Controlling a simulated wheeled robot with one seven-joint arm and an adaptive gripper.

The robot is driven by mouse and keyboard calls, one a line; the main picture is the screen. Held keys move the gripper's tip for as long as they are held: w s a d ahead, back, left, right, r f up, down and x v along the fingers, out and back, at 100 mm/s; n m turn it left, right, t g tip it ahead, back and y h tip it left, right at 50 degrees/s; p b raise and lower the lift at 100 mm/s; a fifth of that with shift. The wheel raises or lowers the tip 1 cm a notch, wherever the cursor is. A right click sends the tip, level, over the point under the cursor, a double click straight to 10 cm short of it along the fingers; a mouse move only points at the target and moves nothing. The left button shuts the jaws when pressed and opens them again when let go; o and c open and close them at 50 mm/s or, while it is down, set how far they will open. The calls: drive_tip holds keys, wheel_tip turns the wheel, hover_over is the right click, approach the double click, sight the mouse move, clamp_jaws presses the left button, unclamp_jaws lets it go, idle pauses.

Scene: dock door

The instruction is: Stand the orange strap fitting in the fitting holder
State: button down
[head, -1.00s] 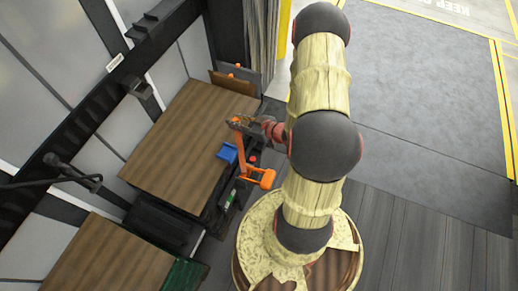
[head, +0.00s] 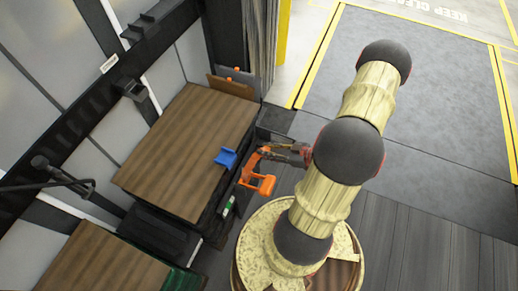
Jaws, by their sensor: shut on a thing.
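The orange strap fitting (head: 247,172) is held in my gripper (head: 267,151), which is shut on its upper end. The fitting hangs tilted, with a wider orange part at its lower end, just off the right edge of the wooden tabletop. A small blue block-like piece (head: 226,158), which appears to be the fitting holder, sits on the tabletop near its right edge. The fitting is to the right of the blue piece and apart from it in the picture. The fingertips are small and partly hidden by the fitting.
The wooden tabletop (head: 185,150) is mostly bare. Upright panels with orange spots (head: 232,84) stand at its far end. A second wooden top (head: 105,262) is at lower left. A dark microphone-like object on an arm (head: 60,172) juts from the left wall.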

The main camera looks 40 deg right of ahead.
drive_tip(key=w+d+f+b, duration=0.1)
drive_tip(key=w+f+b, duration=0.1)
drive_tip(key=w+f, duration=0.1)
drive_tip(key=w+d+f+b, duration=0.1)
drive_tip(key=w+f+b, duration=0.1)
drive_tip(key=f, duration=0.2)
drive_tip(key=w+d+f+b, duration=0.2)
drive_tip(key=w+f, duration=0.1)
drive_tip(key=f, duration=0.1)
drive_tip(key=shift+w+f, duration=0.1)
drive_tip(key=shift+w, duration=0.25)
drive_tip(key=c, duration=1.6)
unclamp_jaws()
drive_tip(key=shift+o, duration=0.5)
